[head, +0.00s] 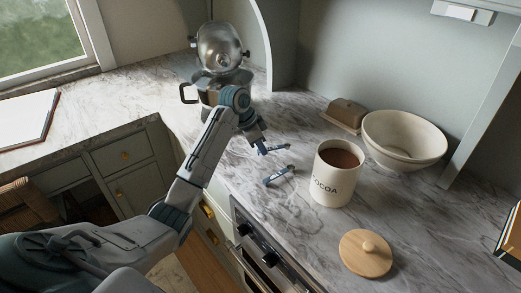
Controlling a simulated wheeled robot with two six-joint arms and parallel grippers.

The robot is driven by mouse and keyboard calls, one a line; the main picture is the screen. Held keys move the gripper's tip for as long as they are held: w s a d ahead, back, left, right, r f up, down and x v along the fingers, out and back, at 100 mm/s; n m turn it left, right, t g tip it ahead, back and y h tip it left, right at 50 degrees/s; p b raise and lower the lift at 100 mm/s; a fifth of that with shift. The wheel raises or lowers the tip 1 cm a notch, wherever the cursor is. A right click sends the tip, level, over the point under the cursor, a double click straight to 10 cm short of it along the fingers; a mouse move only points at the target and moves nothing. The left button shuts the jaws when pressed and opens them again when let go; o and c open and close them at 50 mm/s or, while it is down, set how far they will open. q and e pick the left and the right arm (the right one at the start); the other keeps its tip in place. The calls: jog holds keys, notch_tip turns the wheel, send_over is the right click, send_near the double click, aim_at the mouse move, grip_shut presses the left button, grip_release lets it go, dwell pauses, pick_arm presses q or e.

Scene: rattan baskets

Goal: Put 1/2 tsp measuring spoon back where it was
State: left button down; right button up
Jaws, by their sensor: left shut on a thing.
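My left gripper (264,147) hangs low over the marble counter, left of the cocoa canister. It is shut on a small grey piece (279,149), which looks like the measuring spoon; its size marking cannot be read. A similar small grey-blue item (280,176) shows just below it in the picture, over the counter; I cannot tell whether it is another spoon. The fingertips are too small to make out clearly. My right gripper is not in view.
The open canister (334,188) marked COCOA holds brown powder. Its wooden lid (366,253) lies in front. A metal stand mixer (220,62) is at the back. The counter (300,227) is clear near its front edge.

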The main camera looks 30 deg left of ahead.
pick_arm(q)
notch_tip(320, 180, down, 2)
jog(key=shift+s+f+p, duration=0.15)
jog(key=shift+p, duration=0.25)
jog(key=shift+f, duration=0.15)
jog(key=shift+f, duration=0.1)
jog(key=c, duration=1.4)
grip_release()
jog(key=shift+b+v, duration=1.15)
jog(key=shift+v, duration=5)
